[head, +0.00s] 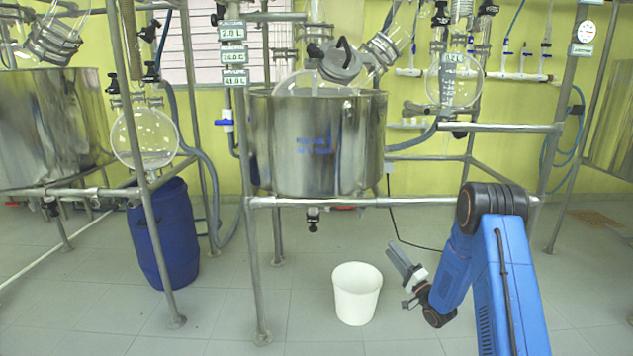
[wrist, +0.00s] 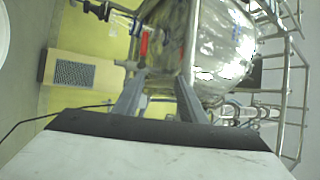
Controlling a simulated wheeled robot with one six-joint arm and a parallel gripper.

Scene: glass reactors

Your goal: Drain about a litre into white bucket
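The white bucket (head: 357,295) stands upright on the floor, in front of and slightly right of the middle steel vessel (head: 285,150). A small dark drain valve (head: 313,216) hangs under that vessel. My gripper (head: 398,258) is just right of the bucket, above its rim level and apart from it. In the wrist view my gripper (wrist: 160,95) has its two fingers spread, with nothing held between them. A red handle (wrist: 144,46) shows beyond the fingers, beside a shiny steel vessel (wrist: 225,50). I cannot tell whether the bucket holds liquid.
A steel frame with a front rail (head: 400,202) and legs surrounds the vessel. A blue drum (head: 163,235) stands at left. A round glass flask (head: 455,80) hangs right of the vessel. A black cable (head: 405,235) runs down behind my gripper. Floor around the bucket is mostly clear.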

